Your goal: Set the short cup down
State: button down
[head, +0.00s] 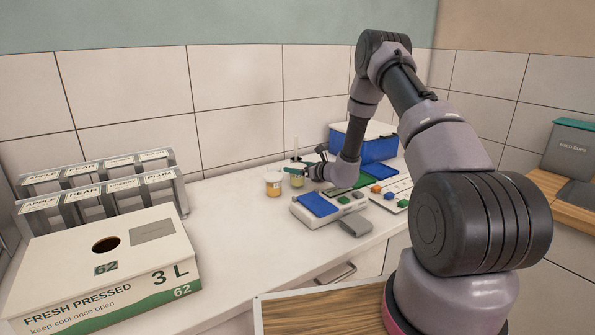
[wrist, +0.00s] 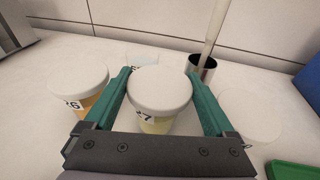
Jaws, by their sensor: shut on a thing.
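My gripper (wrist: 163,88) has its two green fingers on either side of a short cup (wrist: 159,92) with a white lid, pale yellow contents and a dark number label. It is shut on this cup, which looks upright. In the head view my gripper (head: 296,169) is at the back of the counter, with the held cup (head: 297,181) just right of an orange-filled lidded cup (head: 273,185). That orange cup (wrist: 80,88) stands left of my left finger in the wrist view. I cannot tell whether the held cup's base touches the counter; the cup's lower part is hidden.
A white-lidded cup (wrist: 249,112) stands close to my right finger. A dark metal holder (wrist: 203,69) with a rod stands behind. A scale-like device with a blue pad (head: 319,204), a blue box (head: 364,143) and a juice carton (head: 105,255) share the counter (head: 232,220).

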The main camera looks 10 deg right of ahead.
jog(key=shift+f, duration=0.4)
jog(key=shift+f, duration=0.2)
